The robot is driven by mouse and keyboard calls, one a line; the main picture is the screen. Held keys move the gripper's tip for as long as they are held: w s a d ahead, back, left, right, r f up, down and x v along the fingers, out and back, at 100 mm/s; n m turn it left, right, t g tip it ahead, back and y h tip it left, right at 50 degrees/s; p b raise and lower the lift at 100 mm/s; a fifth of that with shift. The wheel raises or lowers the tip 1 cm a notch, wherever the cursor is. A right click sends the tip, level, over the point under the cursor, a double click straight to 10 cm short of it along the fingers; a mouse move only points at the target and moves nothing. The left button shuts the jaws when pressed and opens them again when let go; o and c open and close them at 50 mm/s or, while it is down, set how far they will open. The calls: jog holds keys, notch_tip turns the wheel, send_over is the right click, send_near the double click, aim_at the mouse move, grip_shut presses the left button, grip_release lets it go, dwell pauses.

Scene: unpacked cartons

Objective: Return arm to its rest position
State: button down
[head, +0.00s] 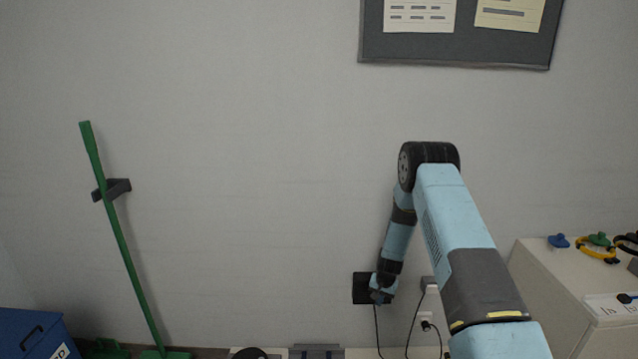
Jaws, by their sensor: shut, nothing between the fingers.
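My arm (455,215) rises from the lower right, bends at a black joint, and reaches down towards the wall. My gripper (378,297) is at its lower end, small in the picture, in front of a black plate (360,288). It holds nothing that I can see. Whether it touches the plate cannot be told.
A white cabinet (555,285) with small coloured items on top stands at the right. A green pole (125,247) leans in a black wall bracket (117,189) at the left. A blue box (30,335) is at the lower left. Cables hang below wall sockets (428,283).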

notch_tip(320, 180, up, 15)
jog(key=s+r+n+t, duration=0.1)
jog(key=s+r, duration=0.3)
jog(key=r, duration=0.6)
jog(key=s+r+n, duration=0.1)
jog(key=s+r, duration=0.2)
jog(key=r, duration=0.7)
jog(key=s+r+t, duration=0.1)
jog(key=s+r, duration=0.3)
jog(key=r, duration=0.7)
jog(key=s+r+n+t, duration=0.1)
jog(key=s+r+n, duration=0.1)
jog(key=s+r, duration=1.2)
jog(key=s+d+t, duration=0.1)
jog(key=s, duration=1.8)
jog(key=shift+s+r+h, duration=0.2)
jog(key=shift+r+h, duration=0.1)
jog(key=shift+r, duration=0.15)
